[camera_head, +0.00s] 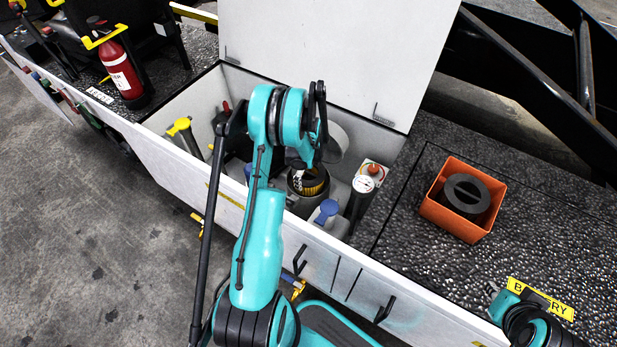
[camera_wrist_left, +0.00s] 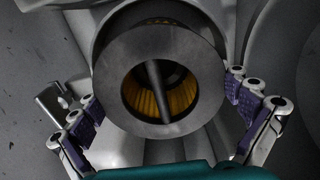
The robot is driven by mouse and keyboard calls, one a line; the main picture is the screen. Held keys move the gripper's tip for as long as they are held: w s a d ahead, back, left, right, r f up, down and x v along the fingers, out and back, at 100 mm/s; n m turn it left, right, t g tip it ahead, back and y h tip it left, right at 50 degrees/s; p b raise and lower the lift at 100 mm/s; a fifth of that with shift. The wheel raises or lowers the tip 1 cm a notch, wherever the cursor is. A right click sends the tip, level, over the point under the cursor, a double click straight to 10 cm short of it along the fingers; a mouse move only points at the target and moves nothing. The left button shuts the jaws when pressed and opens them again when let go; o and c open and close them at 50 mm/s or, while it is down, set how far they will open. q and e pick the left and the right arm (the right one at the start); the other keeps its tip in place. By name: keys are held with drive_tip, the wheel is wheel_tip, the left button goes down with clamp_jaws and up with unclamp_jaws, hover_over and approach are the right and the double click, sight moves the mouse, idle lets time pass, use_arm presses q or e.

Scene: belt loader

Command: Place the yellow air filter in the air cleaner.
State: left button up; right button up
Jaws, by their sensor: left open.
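The yellow air filter (camera_wrist_left: 178,92) shows pleats inside a broad grey end ring, with a dark rod across its open middle in the left wrist view. In the head view its yellow pleats (camera_head: 313,188) show in the dark round air cleaner (camera_head: 294,186), inside the open compartment. The air cleaner's dark rim (camera_wrist_left: 104,42) surrounds the filter's far end. How deep the filter sits is unclear. My left gripper (camera_wrist_left: 165,115) is open, its purple-padded fingers on either side of the ring with gaps. In the head view my left arm hides part of the compartment.
A blue-capped jug (camera_head: 325,217) and a gauge canister (camera_head: 362,190) stand close by in the compartment. Its white lid (camera_head: 330,50) stands open behind. An orange bin (camera_head: 440,217) holding a black round part (camera_head: 465,193) sits on the right deck. A red extinguisher (camera_head: 120,70) stands left.

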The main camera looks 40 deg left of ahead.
use_arm(q)
wheel_tip(320, 180, up, 11)
drive_tip(key=p, duration=0.3)
drive_tip(key=shift+d+f, duration=0.1)
drive_tip(key=shift+f, duration=0.1)
drive_tip(key=s+d+r+n+t, duration=0.1)
drive_tip(key=s+d+r+n, duration=0.1)
drive_tip(key=d+r+n, duration=0.5)
drive_tip(key=s+d+r+t, duration=0.1)
drive_tip(key=d+r+t, duration=0.1)
drive_tip(key=d+r, duration=0.6)
drive_tip(key=s+d+r+n+t, duration=0.4)
drive_tip(key=s+d+r+n, duration=0.4)
drive_tip(key=s, duration=0.5)
drive_tip(key=shift+d+r+n, duration=0.25)
drive_tip(key=shift+d+n, duration=0.65)
drive_tip(key=shift+d, duration=0.2)
